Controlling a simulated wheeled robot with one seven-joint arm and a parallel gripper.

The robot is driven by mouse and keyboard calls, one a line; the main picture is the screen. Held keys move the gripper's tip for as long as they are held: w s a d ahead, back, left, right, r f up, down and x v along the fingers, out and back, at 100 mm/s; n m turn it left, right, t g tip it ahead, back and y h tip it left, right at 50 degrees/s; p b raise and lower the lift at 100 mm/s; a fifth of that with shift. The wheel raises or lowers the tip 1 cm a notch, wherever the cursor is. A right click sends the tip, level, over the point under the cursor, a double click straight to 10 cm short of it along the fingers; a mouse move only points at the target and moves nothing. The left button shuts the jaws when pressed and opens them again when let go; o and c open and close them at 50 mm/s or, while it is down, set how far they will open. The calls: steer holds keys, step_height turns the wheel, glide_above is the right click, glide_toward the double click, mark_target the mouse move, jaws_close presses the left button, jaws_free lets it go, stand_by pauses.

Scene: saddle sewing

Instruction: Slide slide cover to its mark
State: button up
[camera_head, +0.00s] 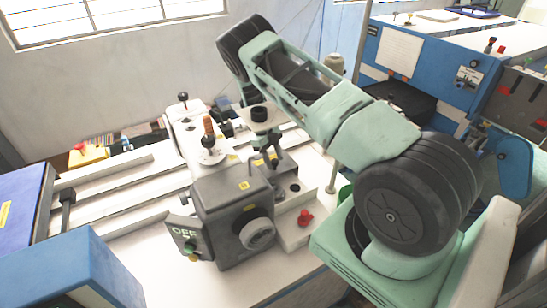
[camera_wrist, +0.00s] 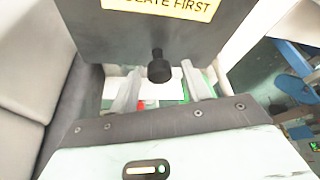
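In the wrist view a dark grey panel fills the top, with a yellow label ending "LATE FIRST" (camera_wrist: 170,6); I take it to be the slide cover (camera_wrist: 90,40). A black knob (camera_wrist: 159,68) stands out from its lower edge. My gripper (camera_wrist: 161,72) is open, with one pale finger on each side of the knob and gaps visible between. In the head view my gripper (camera_head: 268,160) points down at the grey machine beside the dial box. The cover is mostly hidden there behind my gripper. I cannot make out its mark.
A grey box (camera_head: 232,205) with a dial (camera_head: 258,234) and an OFF plate (camera_head: 184,233) stands in front of my gripper. A red knob (camera_head: 305,217) is to its right. An orange-handled lever (camera_head: 209,135) stands left. Blue covers (camera_head: 75,270) occupy the left front.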

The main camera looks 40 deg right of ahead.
mark_target(265, 167)
jaws_close()
steer(key=s, duration=0.2)
steer(key=s+a, duration=0.1)
steer(key=shift+s, duration=0.4)
steer(key=shift+o, duration=0.3)
jaws_free()
steer(key=shift+w+r, duration=0.1)
steer(key=shift+r, duration=0.05)
steer(key=shift+w+r+b, duration=0.2)
steer(key=shift+r+b, duration=0.1)
steer(key=shift+b, duration=0.15)
steer(key=b+v, duration=0.6)
steer(key=v, duration=1)
steer(key=shift+r+b, duration=0.25)
steer(key=shift+b, duration=0.05)
steer(key=shift+a, duration=0.1)
